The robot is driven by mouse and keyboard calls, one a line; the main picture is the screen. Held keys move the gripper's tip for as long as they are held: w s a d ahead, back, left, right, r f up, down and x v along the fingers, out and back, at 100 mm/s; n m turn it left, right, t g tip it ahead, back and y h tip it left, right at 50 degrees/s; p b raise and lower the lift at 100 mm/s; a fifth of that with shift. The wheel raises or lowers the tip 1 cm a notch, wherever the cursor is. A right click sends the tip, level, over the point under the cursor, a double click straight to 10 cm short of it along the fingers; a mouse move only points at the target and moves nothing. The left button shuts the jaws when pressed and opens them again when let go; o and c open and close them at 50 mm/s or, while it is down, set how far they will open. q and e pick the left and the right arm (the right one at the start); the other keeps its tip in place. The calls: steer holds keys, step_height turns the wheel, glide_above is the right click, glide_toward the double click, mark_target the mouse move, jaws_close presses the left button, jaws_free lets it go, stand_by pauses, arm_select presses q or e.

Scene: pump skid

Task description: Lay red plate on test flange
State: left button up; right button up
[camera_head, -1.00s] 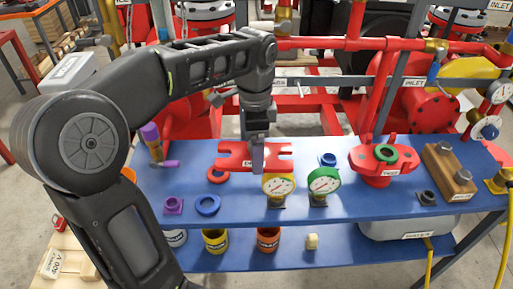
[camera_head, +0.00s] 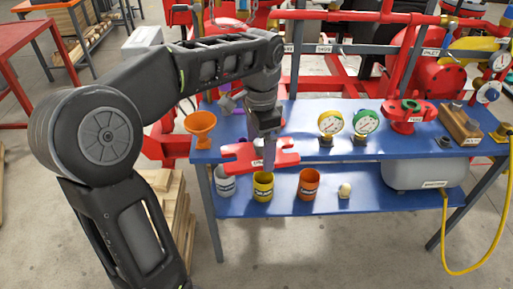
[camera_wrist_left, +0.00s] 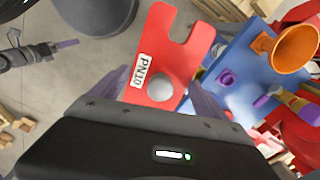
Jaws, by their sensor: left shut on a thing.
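The red plate (camera_head: 262,156) is a flat slotted piece. My left gripper (camera_head: 268,166) is shut on it, holding it above the bench's lower shelf, at the bench's front edge. The red test flange (camera_head: 403,124) stands on the bench at the right, well apart from the plate, with a green ring (camera_head: 410,105) on top. My right gripper (camera_wrist_left: 64,44) seems to show at the wrist view's left; its opening is unclear.
Two gauges, yellow-rimmed (camera_head: 331,123) and green-rimmed (camera_head: 365,122), stand between plate and flange. An orange funnel (camera_head: 200,124) is at the bench's left end. A wooden block with bolts (camera_head: 460,122) is right of the flange. Several cups stand on the lower shelf (camera_head: 290,205).

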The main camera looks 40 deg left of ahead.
mark_target(289, 159)
arm_select(q)
steer(key=w+f+n, duration=0.1)
steer(key=w+d+f+n, duration=0.1)
steer(key=w+n, duration=0.1)
steer(key=shift+w+f, duration=0.15)
steer(key=w+d+f+n, duration=0.1)
steer(key=w+d+f+n+b, duration=0.1)
steer(key=f, duration=0.1)
steer(key=w+d+f+n+b, duration=0.1)
steer(key=f, duration=0.1)
steer(key=shift+w+d+f, duration=0.1)
steer(key=shift+w+d, duration=0.15)
steer(key=shift+w, duration=0.05)
steer(key=shift+n, duration=0.4)
steer(key=d+f, duration=0.2)
steer(key=f, duration=0.1)
steer(key=w+d+f+b, duration=0.1)
steer(key=d+f, duration=0.1)
steer(key=d, duration=0.1)
steer(key=w+d+f+b, duration=0.1)
steer(key=d+f, duration=0.1)
steer(key=f, duration=0.1)
steer(key=shift+w+d+f, duration=0.2)
steer(key=shift+d+f, duration=0.1)
steer(key=shift+f, duration=0.05)
steer(key=shift+d+f, duration=0.1)
steer(key=shift+d, duration=0.05)
arm_select(e)
step_height(289, 159, down, 4)
steer(key=shift+w, duration=0.15)
